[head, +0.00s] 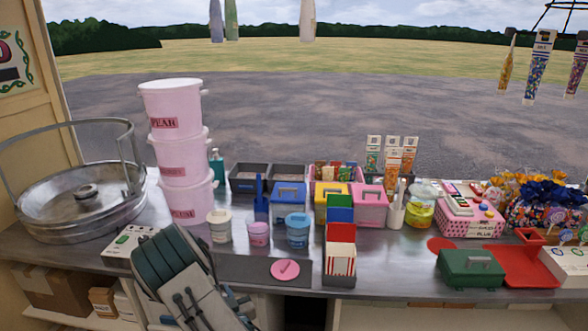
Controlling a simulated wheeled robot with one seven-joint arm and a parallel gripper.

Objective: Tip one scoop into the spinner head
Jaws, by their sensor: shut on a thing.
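The spinner stands at the left of the counter in the head view. It is a wide metal bowl (38,218) with a raised metal rail, and its small round spinner head (86,191) is in the middle. My folded arm, green and beige, is in the lower left foreground, in front of the counter. I cannot make out its gripper or anything held in it. No scoop can be clearly made out. Three small tubs stand right of the buckets: a white one (219,229), a pink one (258,235) and a blue one (298,234).
Stacked pink buckets (186,165) stand between the spinner and the tubs. Colored boxes (341,235) crowd the middle; a green case (471,270) and red tray (527,268) are at right.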

